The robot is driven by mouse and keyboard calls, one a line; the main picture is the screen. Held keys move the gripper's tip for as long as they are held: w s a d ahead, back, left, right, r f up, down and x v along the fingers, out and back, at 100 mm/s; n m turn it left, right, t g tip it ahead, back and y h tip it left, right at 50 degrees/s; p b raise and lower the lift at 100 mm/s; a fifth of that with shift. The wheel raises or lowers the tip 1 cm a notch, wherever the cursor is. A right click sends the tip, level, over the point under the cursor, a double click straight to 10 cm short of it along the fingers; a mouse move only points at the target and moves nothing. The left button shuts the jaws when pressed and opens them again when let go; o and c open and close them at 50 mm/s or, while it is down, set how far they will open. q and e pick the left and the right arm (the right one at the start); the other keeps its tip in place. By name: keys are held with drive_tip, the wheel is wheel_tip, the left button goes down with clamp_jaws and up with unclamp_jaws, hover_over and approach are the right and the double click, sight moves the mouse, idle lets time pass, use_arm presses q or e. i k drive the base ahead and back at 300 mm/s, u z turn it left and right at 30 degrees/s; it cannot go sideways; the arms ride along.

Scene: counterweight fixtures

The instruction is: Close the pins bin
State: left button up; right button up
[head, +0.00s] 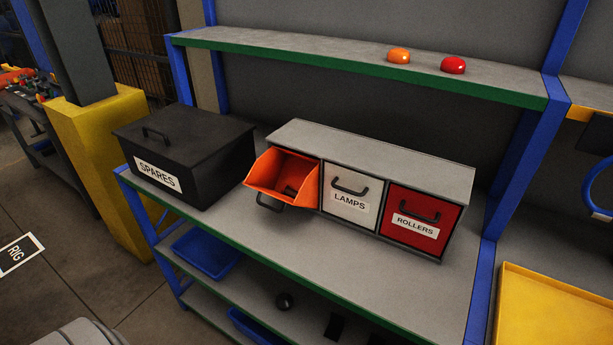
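A grey cabinet (383,152) with three tilt-out bins stands on the shelf's middle board. Its left bin (283,172) is orange and tilted open toward me, with a black handle (269,203) on its front. Something dark lies inside it. Its front label is not visible, so I cannot read whether it says pins. The white bin (345,204) labelled LAMPS and the red bin (414,231) labelled ROLLERS are shut. Neither of my grippers is in view.
A black lidded box (190,150) labelled SPARES stands left of the cabinet. An orange dome (399,55) and a red dome (453,65) sit on the upper shelf (330,55). Blue trays (207,252) are below. The board (330,262) before the cabinet is clear.

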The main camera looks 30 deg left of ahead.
sight(277, 167)
drive_tip(key=u, duration=0.5)
drive_tip(key=k, duration=1.15)
drive_tip(key=u, duration=0.35)
drive_tip(key=i, duration=0.75)
drive_tip(key=u, duration=0.2)
